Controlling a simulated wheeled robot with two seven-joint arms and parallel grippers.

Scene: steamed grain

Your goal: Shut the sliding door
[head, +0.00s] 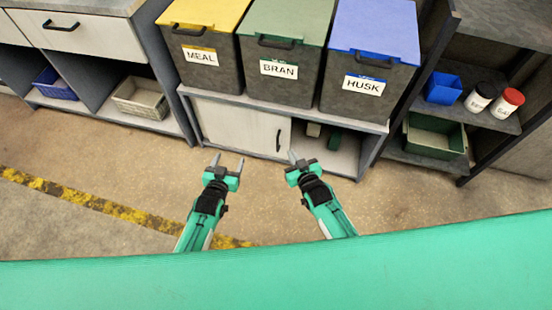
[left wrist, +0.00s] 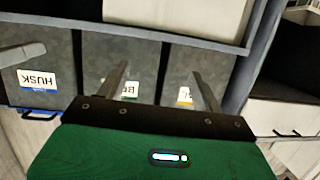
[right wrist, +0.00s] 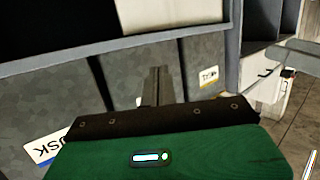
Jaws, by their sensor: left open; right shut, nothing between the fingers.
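The sliding door (head: 235,128) is a light panel with a black upright handle (head: 279,139) near its right edge. It covers the left part of the cabinet opening below the bins; the right part is open and dark. It also shows upside down in the left wrist view (left wrist: 180,14) and the right wrist view (right wrist: 170,10). My left gripper (head: 228,158) is open and empty in front of the door's lower middle. My right gripper (head: 293,154) is shut and empty, just right of the handle in the picture; I cannot tell whether it touches it.
Three lidded bins labelled MEAL (head: 201,55), BRAN (head: 279,68) and HUSK (head: 363,83) stand on the cabinet. Small items (head: 314,130) sit inside the open part. The floor before the cabinet is clear.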

